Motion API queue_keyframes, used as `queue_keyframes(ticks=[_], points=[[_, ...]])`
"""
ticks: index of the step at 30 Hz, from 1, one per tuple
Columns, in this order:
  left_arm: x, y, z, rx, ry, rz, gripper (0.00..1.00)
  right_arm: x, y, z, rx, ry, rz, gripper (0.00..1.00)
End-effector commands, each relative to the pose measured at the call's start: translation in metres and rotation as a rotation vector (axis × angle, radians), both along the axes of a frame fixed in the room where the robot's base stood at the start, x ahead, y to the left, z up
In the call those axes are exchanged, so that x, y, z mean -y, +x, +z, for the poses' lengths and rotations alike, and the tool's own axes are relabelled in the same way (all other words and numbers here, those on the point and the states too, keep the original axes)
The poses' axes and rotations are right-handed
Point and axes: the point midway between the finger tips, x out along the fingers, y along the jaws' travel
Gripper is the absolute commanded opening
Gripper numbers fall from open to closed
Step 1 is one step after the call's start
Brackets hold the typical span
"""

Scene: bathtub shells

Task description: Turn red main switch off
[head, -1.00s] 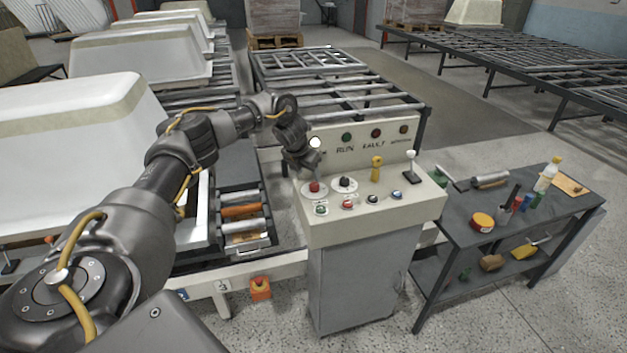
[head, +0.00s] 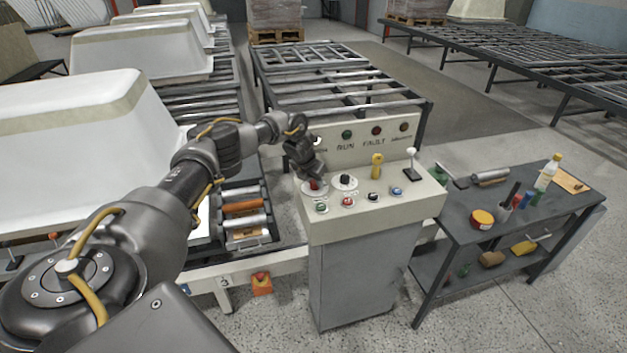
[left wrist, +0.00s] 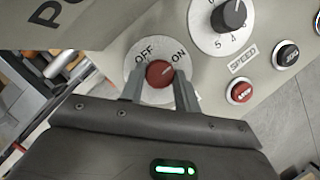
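The red main switch (head: 314,185) is a round knob on a white dial at the left of the control panel's sloped top. In the left wrist view the red knob (left wrist: 159,74) sits between the OFF and ON labels, and a pale mark on it appears to face ON. My left gripper (left wrist: 160,88) is open, with one finger on each side of the knob and small gaps showing. In the head view my left gripper (head: 312,175) is right over the switch and partly hides it. My right gripper is not in view.
The control panel (head: 345,228) also carries a black speed knob (head: 344,182), several push buttons, a yellow switch (head: 376,166) and a lever (head: 411,164). A dark workbench (head: 515,222) with tools stands to the right. A roller conveyor with white tub shells lies to the left.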

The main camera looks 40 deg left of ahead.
Motion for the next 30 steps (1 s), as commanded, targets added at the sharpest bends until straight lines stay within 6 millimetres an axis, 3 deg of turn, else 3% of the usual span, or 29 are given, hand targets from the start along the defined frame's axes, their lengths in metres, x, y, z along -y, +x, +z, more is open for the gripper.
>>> queue_keyframes(ticks=[4, 14, 30], points=[[0.0, 0.0, 0.0, 0.0, 0.0, 0.0, 0.09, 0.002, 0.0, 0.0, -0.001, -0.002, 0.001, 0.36], [0.001, 0.0, 0.001, 0.0, 0.0, 0.057, 0.09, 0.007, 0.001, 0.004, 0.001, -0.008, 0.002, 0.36], [0.004, 0.002, 0.002, 0.002, 0.0, 0.503, 0.09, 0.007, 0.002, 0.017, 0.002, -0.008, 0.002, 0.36]])
